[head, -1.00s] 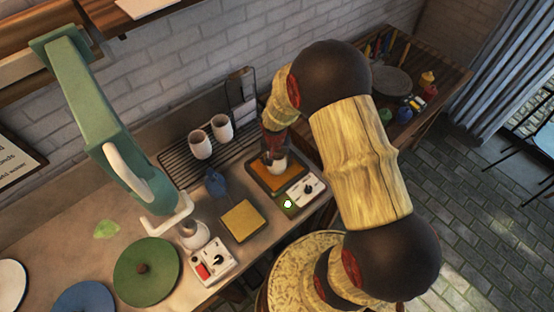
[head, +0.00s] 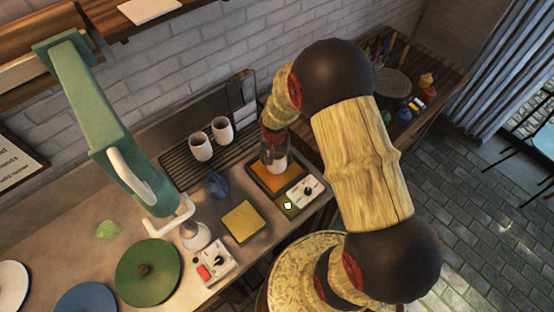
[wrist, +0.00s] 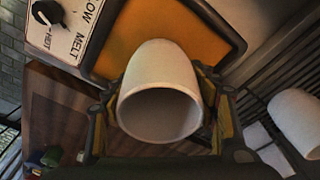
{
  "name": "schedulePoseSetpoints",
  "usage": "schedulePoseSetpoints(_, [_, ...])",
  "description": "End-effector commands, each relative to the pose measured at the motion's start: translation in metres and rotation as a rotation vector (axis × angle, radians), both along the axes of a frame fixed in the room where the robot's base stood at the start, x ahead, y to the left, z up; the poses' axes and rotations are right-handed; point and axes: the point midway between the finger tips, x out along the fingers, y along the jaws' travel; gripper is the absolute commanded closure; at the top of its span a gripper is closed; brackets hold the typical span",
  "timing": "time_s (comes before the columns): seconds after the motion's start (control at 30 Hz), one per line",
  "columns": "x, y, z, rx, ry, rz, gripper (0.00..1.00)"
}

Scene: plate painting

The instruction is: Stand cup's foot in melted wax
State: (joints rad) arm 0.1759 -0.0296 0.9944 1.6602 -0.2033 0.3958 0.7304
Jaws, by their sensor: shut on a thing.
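My gripper (head: 276,150) is shut on a white cup (head: 279,165) above the melted wax pan. In the wrist view, the same cup (wrist: 158,88) sits between the two fingers, its open mouth facing the camera and its foot pointing away toward the orange wax (wrist: 190,38). In the head view, the dark-rimmed wax pan (head: 262,185) lies directly below the cup. The cup's foot is hidden in the wrist view, and I cannot tell whether it touches the wax.
The melter's dial panel (head: 306,191) is beside the pan. Two white cups (head: 200,147) (head: 222,130) stand on a slatted rack at the back.

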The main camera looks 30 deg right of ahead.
Motion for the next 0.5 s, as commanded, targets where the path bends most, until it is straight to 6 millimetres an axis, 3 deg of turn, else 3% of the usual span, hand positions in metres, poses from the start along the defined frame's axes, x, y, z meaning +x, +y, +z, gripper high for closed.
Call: schedulePoseSetpoints(0.5, [0.0,0.0,0.03,-0.001,-0.001,0.001,0.76])
